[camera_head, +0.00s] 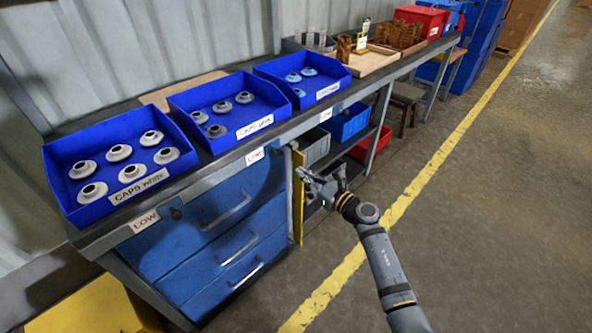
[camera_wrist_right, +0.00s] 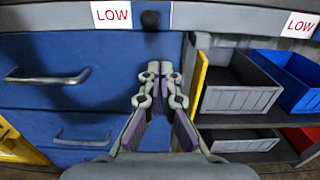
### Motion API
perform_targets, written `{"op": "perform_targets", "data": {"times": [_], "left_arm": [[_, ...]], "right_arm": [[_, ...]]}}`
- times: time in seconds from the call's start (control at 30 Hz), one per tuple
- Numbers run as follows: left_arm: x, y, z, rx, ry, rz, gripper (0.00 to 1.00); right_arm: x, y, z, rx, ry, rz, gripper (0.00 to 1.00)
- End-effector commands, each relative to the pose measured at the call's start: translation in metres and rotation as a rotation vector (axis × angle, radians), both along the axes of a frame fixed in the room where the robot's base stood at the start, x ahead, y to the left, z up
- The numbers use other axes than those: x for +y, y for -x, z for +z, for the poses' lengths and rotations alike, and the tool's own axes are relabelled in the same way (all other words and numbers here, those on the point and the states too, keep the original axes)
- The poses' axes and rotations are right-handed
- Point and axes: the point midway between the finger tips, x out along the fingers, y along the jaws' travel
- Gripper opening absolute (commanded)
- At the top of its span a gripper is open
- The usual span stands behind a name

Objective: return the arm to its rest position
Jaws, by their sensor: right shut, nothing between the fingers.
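My right arm comes in from the lower right in the head view. Its gripper (camera_head: 309,180) is in front of the workbench, beside the blue drawers, below the bench top. In the right wrist view the right gripper (camera_wrist_right: 159,72) points at the bench front, with its fingertips close together and nothing between them. It is apart from the drawers and the shelf. My left gripper is not in view.
Blue trays of caps stand on the bench: one with white caps (camera_head: 57,172), one with grey caps (camera_head: 184,100), one with light blue caps (camera_head: 271,68). Blue drawers (camera_head: 215,222) and an open yellow door (camera_head: 298,198) are near the gripper. The floor (camera_head: 480,240) at right is clear.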

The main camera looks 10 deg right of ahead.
Motion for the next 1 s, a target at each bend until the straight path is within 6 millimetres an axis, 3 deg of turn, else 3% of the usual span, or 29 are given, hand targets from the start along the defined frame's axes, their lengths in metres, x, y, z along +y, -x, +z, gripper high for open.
{"op": "perform_targets", "data": {"times": [0.1, 0.23, 0.6, 0.7, 0.77, 0.83, 0.9, 1.0], "left_arm": [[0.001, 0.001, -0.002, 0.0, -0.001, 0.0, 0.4], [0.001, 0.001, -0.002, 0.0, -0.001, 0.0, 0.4], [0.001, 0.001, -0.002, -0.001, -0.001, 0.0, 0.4], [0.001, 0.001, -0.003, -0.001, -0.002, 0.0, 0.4], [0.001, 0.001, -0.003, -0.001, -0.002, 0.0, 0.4], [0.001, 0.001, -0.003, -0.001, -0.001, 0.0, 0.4], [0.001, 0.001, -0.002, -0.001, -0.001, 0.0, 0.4], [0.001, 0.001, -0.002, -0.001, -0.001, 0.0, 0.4]], "right_arm": [[-0.014, 0.02, -0.002, 0.002, 0.004, 0.0, 0.0], [-0.023, 0.031, -0.002, 0.002, 0.003, -0.001, 0.0], [-0.026, 0.035, -0.002, 0.005, -0.006, -0.003, 0.0], [-0.038, 0.034, -0.012, 0.081, -0.151, -0.073, 0.0], [-0.059, 0.034, -0.031, 0.194, -0.373, -0.183, 0.0], [-0.095, 0.04, -0.07, 0.368, -0.718, -0.367, 0.0], [-0.129, 0.057, -0.119, 0.525, -1.048, -0.562, 0.0], [-0.163, 0.096, -0.192, 0.695, -1.451, -0.835, 0.0]]}}
